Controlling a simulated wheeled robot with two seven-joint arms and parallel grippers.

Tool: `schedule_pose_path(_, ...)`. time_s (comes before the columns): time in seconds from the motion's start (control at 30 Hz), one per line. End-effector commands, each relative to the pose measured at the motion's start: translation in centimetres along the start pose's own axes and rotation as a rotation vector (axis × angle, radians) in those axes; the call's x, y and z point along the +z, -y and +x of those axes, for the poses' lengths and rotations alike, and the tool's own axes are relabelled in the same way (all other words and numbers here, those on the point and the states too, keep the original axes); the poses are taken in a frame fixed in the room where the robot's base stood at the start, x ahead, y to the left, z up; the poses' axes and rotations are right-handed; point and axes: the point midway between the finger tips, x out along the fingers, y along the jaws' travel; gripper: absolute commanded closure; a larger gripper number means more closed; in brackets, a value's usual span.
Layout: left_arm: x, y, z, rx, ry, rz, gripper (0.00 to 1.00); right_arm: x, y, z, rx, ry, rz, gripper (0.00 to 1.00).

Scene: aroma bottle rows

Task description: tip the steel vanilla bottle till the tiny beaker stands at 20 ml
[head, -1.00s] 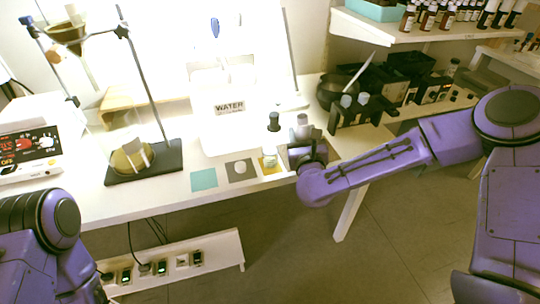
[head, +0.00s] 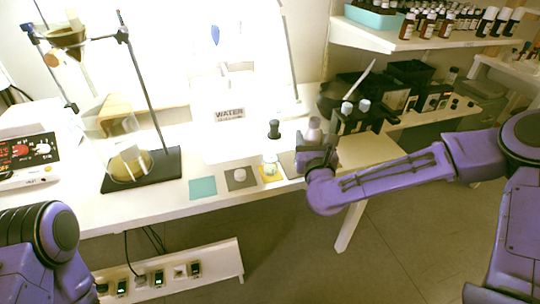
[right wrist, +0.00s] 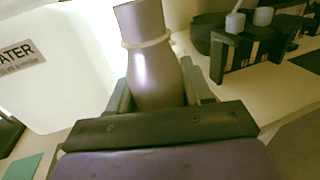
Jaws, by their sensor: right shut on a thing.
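The steel bottle (head: 314,130) is above the right part of the white table, at the table's front right. It looks close to upright. My right gripper (head: 316,152) is shut around its lower body; in the right wrist view the bottle's silver shoulder and neck (right wrist: 152,70) rise between the fingers (right wrist: 158,100). The tiny clear beaker (head: 270,163) stands on a yellow mat (head: 270,178), to the left of the bottle and apart from it. Its liquid level is too small to read. My left gripper is out of view; only the upper left arm shows.
A small white round object (head: 239,175) sits on a grey mat (head: 240,185), beside an empty teal mat (head: 202,188). A dark-capped bottle (head: 274,129) stands behind the beaker. A black rack (head: 352,120) is right of the gripper. A ring stand (head: 150,165) stands left.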

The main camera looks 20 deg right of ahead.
Motion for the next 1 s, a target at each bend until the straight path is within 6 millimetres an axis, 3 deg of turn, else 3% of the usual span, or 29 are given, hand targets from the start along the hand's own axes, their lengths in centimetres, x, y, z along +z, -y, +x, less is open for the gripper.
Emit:
schedule_pose_path(0.03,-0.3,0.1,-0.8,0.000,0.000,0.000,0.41,1.0,0.4,-0.1,0.000,0.000,0.002,0.88)
schedule_pose_path(0.37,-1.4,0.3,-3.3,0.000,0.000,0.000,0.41,3.8,3.1,-0.8,-0.001,0.001,0.001,0.88)
schedule_pose_path(1.0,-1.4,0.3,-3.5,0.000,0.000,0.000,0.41,3.6,3.5,-1.1,0.004,-0.001,-0.002,0.88)
